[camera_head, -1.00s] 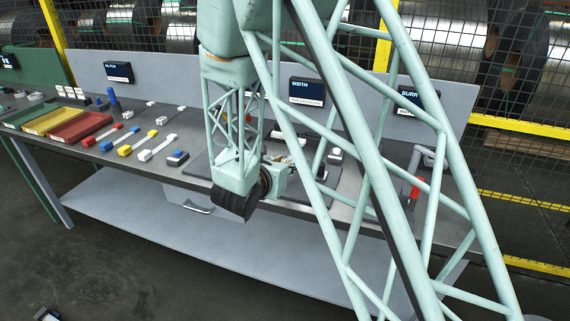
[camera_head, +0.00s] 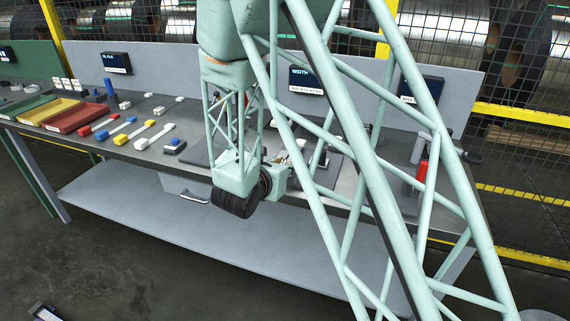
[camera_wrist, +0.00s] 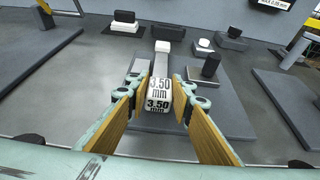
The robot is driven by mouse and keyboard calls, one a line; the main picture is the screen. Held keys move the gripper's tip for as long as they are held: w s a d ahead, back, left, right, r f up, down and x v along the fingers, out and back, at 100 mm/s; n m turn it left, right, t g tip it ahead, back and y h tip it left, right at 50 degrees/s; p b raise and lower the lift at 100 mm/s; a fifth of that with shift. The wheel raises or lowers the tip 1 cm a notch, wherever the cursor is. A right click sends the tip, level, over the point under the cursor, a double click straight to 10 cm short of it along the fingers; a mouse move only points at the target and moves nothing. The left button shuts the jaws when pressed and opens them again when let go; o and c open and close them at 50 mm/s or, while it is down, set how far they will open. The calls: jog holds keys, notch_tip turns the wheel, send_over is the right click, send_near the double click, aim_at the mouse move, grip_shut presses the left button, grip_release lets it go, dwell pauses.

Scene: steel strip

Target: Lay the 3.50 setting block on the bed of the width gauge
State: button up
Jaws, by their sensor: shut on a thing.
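The 3.50 setting block (camera_wrist: 159,96) is white, with "3.50 mm" printed on two faces, in the middle of the wrist view. My gripper (camera_wrist: 160,108) is shut on it, a finger on each side. A grey bar with a pale end (camera_wrist: 168,33) runs in line beyond the label; I cannot tell whether it belongs to the block. The block's height above the surface is unclear. The width gauge's display (camera_head: 306,79) stands behind my arm; I cannot make out the gauge's bed for certain.
A dark plate (camera_wrist: 40,72) lies left. In the head view, red (camera_head: 76,116), yellow and green trays and several coloured pieces occupy the bench's left.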

jog(key=shift+f, duration=0.4)
jog(key=shift+f, duration=0.35)
dwell(0.6)
jog(key=o, duration=0.9)
jog(key=shift+o, duration=0.2)
jog(key=shift+s, duration=0.15)
jog(key=v, duration=1.1)
jog(key=shift+s+r, duration=0.25)
jog(key=shift+a, duration=0.15)
